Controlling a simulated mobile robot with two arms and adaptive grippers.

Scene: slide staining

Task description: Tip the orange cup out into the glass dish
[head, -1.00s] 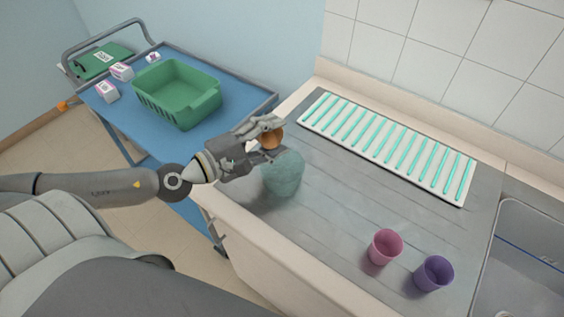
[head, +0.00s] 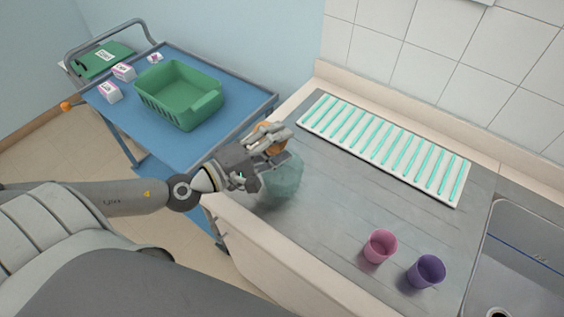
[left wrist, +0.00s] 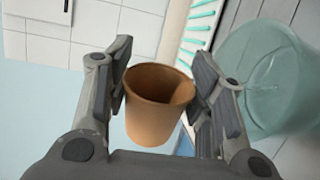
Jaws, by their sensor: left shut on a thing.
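My left gripper (head: 272,149) is shut on the orange cup (head: 268,128), which it holds in the air above the near left part of the counter. In the left wrist view the orange cup (left wrist: 157,103) sits between the two fingers, its open mouth facing the camera's upper right; I see no contents in it. The glass dish (head: 283,182), a clear greenish bowl, stands on the counter just below and right of the gripper, partly hidden by it. The dish (left wrist: 268,84) also shows at the right of the left wrist view. My right gripper is not in view.
A pink cup (head: 380,247) and a purple cup (head: 426,272) stand near the sink (head: 520,255). A white rack with teal strips (head: 458,195) lies along the wall. A blue cart (head: 190,150) carries a green basket (head: 180,103) and small boxes. The counter's middle is clear.

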